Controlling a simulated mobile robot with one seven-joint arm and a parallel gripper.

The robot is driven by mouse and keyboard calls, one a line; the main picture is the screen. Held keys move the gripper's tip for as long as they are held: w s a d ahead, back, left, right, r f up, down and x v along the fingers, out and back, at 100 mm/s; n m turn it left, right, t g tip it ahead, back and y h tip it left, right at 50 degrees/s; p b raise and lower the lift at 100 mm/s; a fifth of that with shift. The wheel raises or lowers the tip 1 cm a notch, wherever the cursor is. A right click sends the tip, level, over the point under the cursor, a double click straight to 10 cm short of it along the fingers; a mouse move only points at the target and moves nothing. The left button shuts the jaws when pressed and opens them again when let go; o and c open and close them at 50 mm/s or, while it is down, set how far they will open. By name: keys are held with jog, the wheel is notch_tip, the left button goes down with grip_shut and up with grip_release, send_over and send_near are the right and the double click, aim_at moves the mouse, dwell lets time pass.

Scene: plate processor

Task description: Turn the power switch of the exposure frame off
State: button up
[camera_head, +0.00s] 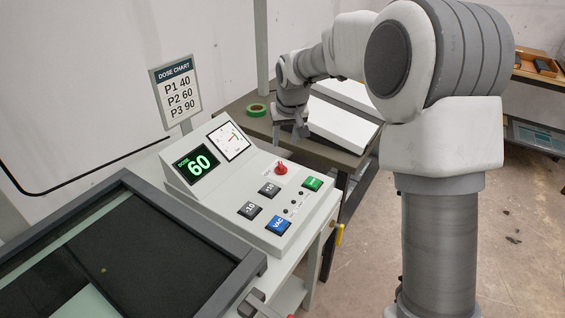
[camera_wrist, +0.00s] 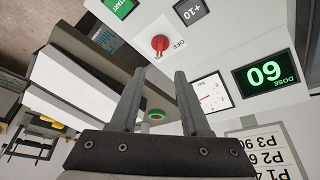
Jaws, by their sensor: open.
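In the wrist view the red knob (camera_wrist: 160,43) sits beside an "OFF" label, ahead of my fingertips. My gripper (camera_head: 290,130) is above and behind the panel in the head view, apart from the knob. Its two fingers (camera_wrist: 160,72) are open with nothing between them.
Near the knob are a green START button (camera_head: 312,184), a +10 button (camera_head: 269,189), a -10 button (camera_head: 249,210) and a blue VAC button (camera_head: 278,225). A dose chart sign (camera_head: 177,90) stands behind. A side table holds green tape (camera_head: 256,110) and white stacks (camera_head: 340,124).

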aim_at(281, 165)
jog(key=b+x, duration=0.1)
jog(key=x, duration=1.2)
grip_shut()
